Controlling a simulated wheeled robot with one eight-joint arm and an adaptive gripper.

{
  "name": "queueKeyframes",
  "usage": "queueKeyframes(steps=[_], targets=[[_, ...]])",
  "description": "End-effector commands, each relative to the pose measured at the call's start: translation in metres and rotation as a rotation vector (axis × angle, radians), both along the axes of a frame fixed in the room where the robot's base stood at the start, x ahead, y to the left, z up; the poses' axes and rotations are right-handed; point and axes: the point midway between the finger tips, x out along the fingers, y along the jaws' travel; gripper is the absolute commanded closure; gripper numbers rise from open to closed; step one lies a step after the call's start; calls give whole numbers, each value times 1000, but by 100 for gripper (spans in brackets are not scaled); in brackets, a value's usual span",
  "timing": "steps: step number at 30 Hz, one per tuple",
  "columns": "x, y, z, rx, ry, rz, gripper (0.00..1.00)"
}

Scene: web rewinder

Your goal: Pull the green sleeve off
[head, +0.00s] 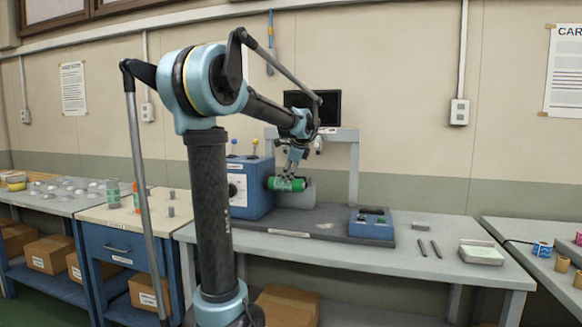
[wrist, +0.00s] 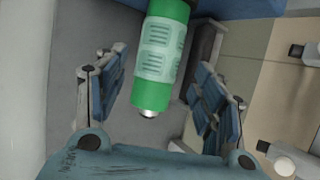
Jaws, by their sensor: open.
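The green sleeve (head: 286,184) sits on the front of the blue rewinder machine (head: 252,190) and sticks out to the right in the head view. In the wrist view the green sleeve (wrist: 158,60) has a pale printed label, and a small metal spindle tip (wrist: 148,113) shows at its end. My gripper (head: 291,170) is close above the sleeve in the head view. In the wrist view my gripper (wrist: 165,105) has its blue-padded fingers wide apart, with the sleeve between them in the picture. I see no clear contact between fingers and sleeve.
A blue control box (head: 371,223) stands to the right on the grey bench (head: 455,262). A grey frame (head: 353,165) and a dark monitor (head: 325,107) stand behind the machine.

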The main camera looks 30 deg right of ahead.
Motion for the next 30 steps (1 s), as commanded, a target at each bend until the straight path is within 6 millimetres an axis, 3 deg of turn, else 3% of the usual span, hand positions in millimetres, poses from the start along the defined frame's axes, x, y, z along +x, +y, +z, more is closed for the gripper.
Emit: queueKeyframes(steps=[15,30], targets=[[45,-7,-61,-1,1,2,37],[52,-9,-72,0,0,0,37]])
